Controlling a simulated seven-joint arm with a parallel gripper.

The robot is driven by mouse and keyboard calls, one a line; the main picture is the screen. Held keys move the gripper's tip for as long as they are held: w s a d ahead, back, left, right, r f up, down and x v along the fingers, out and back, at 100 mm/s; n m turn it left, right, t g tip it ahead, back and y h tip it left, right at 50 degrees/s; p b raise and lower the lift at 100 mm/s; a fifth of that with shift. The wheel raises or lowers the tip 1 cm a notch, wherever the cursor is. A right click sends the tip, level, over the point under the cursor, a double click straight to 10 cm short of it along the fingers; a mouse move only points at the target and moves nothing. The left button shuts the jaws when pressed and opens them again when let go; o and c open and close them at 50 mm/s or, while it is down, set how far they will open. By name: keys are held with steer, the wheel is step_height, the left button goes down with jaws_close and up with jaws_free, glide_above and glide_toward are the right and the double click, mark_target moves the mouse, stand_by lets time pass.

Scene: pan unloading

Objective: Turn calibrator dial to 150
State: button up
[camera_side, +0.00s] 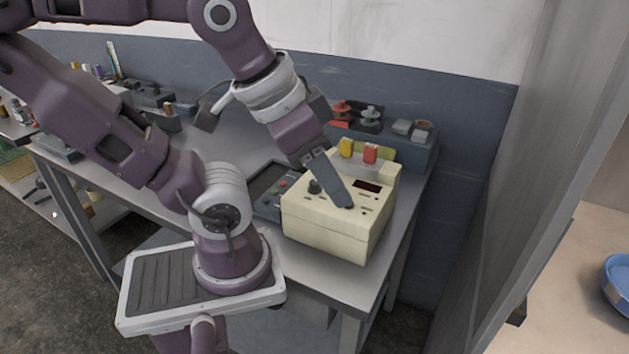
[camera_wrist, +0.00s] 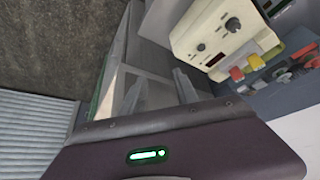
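The calibrator (camera_side: 325,232) is a cream box on the grey bench, with a small dark display (camera_side: 368,187) and dark knobs on its sloping top. One knob (camera_side: 314,187) shows left of my fingers in the side view. In the wrist view the calibrator (camera_wrist: 190,35) is at the upper right, with one knob (camera_wrist: 232,24) near its edge and another (camera_wrist: 201,47) nearer its middle. My gripper (camera_side: 346,203) overlaps the calibrator's top in the side view. In the wrist view my gripper (camera_wrist: 155,82) has its fingers apart and empty, beside the calibrator. The dial's setting is not readable.
Dark bins (camera_side: 400,140) with small parts are farther back. A dark panel with buttons (camera_side: 268,198) lies to its left. A tall grey panel (camera_side: 500,190) stands right of the bench.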

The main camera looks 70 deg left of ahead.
steer(key=shift+o, duration=0.8)
steer(key=shift+w+a+n, duration=0.2)
steer(key=shift+a+n, duration=0.05)
steer(key=shift+n, duration=0.15)
steer(key=n+g, duration=0.5)
steer(key=n, duration=1.2)
glide_above(315, 181)
steer(key=f, duration=0.4)
steer(key=shift+d+f, duration=0.3)
steer(key=shift+d, duration=0.05)
steer(key=shift+g, duration=0.3)
steer(key=f, duration=0.6)
steer(key=shift+s+a+f, duration=0.1)
steer(key=shift+a+f, duration=0.15)
steer(key=shift+f, duration=0.4)
steer(key=shift+c, duration=0.2)
jaws_close()
